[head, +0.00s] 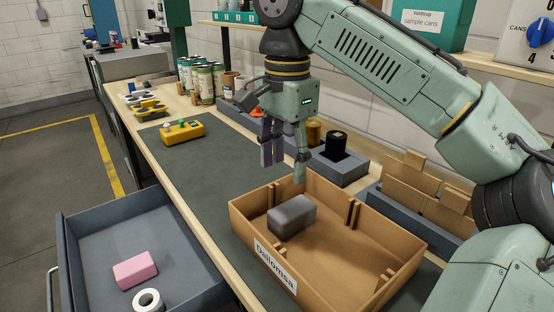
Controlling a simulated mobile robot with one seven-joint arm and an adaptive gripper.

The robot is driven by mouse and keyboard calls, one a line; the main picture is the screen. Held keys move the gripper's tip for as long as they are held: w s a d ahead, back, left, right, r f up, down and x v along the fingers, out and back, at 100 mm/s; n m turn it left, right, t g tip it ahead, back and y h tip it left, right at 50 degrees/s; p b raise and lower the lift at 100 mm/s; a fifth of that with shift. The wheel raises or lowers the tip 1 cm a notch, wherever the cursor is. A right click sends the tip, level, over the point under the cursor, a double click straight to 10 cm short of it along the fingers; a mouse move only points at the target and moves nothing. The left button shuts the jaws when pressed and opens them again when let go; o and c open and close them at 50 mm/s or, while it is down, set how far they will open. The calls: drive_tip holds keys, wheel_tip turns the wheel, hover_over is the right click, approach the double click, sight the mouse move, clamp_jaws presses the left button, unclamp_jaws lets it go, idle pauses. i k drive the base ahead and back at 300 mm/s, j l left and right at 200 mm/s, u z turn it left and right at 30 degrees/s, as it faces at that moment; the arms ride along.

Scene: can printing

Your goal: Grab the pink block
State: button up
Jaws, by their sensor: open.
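The pink block (135,269) lies flat in the open grey drawer (196,262) at the lower left, near the drawer's front. It is fully visible. My gripper (286,160) hangs above the workbench, fingers pointing down, near the back edge of the brown box. It is open, and I see nothing between its fingers. The pink block is well to the left of my gripper and lower down, outside the bench edge.
A white roll (148,301) lies in the drawer close to the pink block. A brown box (385,284) holding a grey block (291,216) stands on the bench beside the drawer. A yellow device (183,133) sits farther back. The dark mat (190,165) is clear left of the box.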

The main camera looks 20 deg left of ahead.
sight(130, 272)
drive_tip(key=u, duration=1.45)
